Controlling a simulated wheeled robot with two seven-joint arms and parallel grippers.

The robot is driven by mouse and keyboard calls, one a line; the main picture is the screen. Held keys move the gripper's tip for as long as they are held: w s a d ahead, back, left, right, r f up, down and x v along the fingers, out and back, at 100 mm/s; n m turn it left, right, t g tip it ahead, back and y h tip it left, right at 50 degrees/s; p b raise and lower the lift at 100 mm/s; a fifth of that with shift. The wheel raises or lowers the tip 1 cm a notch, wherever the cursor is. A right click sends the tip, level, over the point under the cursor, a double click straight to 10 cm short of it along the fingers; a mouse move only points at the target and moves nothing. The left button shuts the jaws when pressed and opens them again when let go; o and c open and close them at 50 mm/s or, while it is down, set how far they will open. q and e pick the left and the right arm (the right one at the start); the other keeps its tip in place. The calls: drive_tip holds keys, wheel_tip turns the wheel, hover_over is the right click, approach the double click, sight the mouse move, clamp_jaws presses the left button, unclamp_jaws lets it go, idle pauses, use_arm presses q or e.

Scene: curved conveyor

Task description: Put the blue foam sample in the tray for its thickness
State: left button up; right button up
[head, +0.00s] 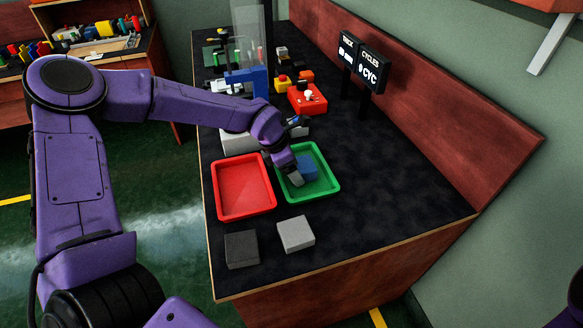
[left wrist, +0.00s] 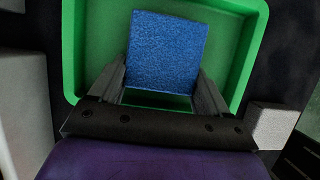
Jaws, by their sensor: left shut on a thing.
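The blue foam sample (head: 308,168) is a square block inside the outline of the green tray (head: 327,191). In the left wrist view the foam (left wrist: 166,50) sits between the two fingers of my left gripper (left wrist: 165,85), which is shut on it. The green tray's rim (left wrist: 253,50) surrounds it there. I cannot tell whether the foam touches the tray floor. The red tray (head: 243,187) is empty and stands just left of the green one. My right gripper is not in view.
A dark grey block (head: 242,249) and a light grey block (head: 296,234) lie in front of the trays. Behind them stand a red box with a button (head: 307,99), a blue device (head: 247,80) and two signs (head: 361,66). The table's right side is clear.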

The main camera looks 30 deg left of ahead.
use_arm(q)
drive_tip(key=shift+s+f, duration=0.1)
drive_tip(key=o, duration=1.1)
drive_tip(key=shift+c, duration=0.2)
drive_tip(key=shift+r, duration=0.45)
drive_tip(key=p+v, duration=0.1)
drive_tip(key=v, duration=1)
drive_tip(key=shift+r, duration=0.15)
drive_tip(key=shift+s+a, duration=0.15)
drive_tip(key=shift+a, duration=0.05)
